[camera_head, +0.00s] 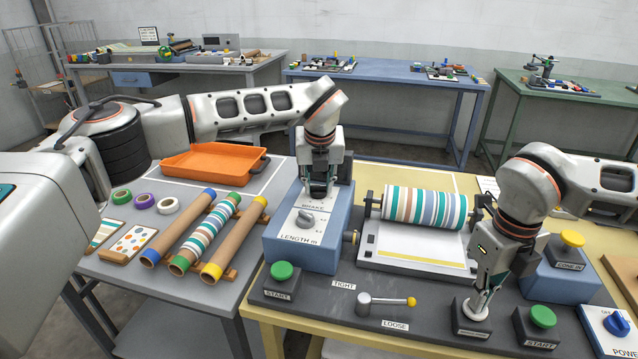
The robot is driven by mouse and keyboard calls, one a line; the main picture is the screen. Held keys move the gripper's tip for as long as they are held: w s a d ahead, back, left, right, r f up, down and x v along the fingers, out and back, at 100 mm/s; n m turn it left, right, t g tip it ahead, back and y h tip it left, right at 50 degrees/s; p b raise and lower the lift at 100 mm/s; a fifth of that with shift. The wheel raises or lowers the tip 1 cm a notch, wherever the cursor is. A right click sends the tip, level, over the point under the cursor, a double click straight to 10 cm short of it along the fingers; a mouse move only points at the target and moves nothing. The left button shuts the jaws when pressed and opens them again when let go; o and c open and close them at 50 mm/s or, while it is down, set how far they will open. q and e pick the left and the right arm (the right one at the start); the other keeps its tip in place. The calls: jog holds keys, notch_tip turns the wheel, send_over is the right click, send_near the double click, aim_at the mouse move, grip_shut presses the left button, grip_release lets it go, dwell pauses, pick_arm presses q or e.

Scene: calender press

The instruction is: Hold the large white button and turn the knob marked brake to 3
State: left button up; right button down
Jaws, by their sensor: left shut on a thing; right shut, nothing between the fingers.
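The blue control box (275,250) has a white sloped face. My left gripper (318,193) is shut on the knob above the BRAKE label, on the upper part of that face. The fingers hide the knob and its pointer, so I cannot read its setting. My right gripper (481,308) is shut with nothing between its fingers. Its tips point down at the white button (468,311) on a small dark box, at or just touching its top. I cannot tell whether the button is pressed down.
A second knob (306,218) sits above LENGTH m. Green START buttons (282,270) (542,316) flank the front. A yellow-tipped lever (385,300) lies between TIGHT and LOOSE. A striped roll (425,207) stands behind.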

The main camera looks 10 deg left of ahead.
pick_arm(q)
jog(key=m+h, duration=0.1)
jog(key=m, duration=0.1)
jog(key=m+h, duration=0.1)
jog(key=m, duration=0.2)
jog(key=shift+a+f, duration=0.15)
jog(key=shift+a, duration=0.05)
pick_arm(e)
jog(key=shift+s+d+f, duration=0.1)
jog(key=shift+f, duration=0.25)
pick_arm(q)
jog(key=shift+s, duration=0.1)
jog(key=o, duration=1.1)
jog(key=shift+r, duration=0.3)
jog(key=v, duration=1.1)
jog(key=shift+s+a+r, duration=0.1)
jog(key=shift+s+r, duration=0.15)
